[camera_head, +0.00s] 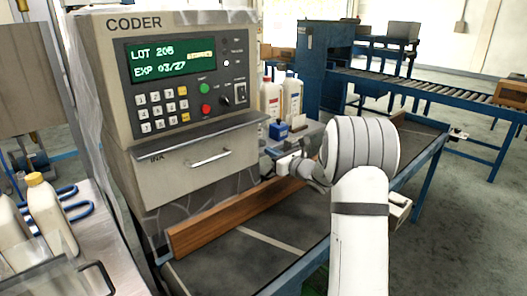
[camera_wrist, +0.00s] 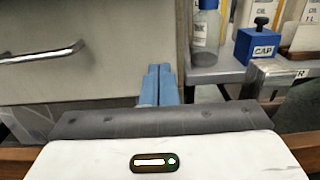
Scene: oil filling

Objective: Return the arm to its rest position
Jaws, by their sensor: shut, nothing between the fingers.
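My arm (camera_head: 360,225) reaches up from the bottom of the head view and bends at a ribbed joint over the conveyor. My gripper (camera_wrist: 159,70) shows in the wrist view with its two blue fingers side by side, shut and empty. It points towards the lower right part of the coder (camera_head: 185,95), to the right of the drawer handle (camera_wrist: 42,53). In the head view the fingers are too small and partly hidden to make out clearly.
A wooden rail (camera_head: 235,217) runs along the conveyor below the coder. A blue CAP block (camera_wrist: 257,44) and bottles (camera_head: 270,97) stand on a shelf right of the coder. White jugs (camera_head: 50,215) stand at left. Open floor (camera_head: 465,225) lies at right.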

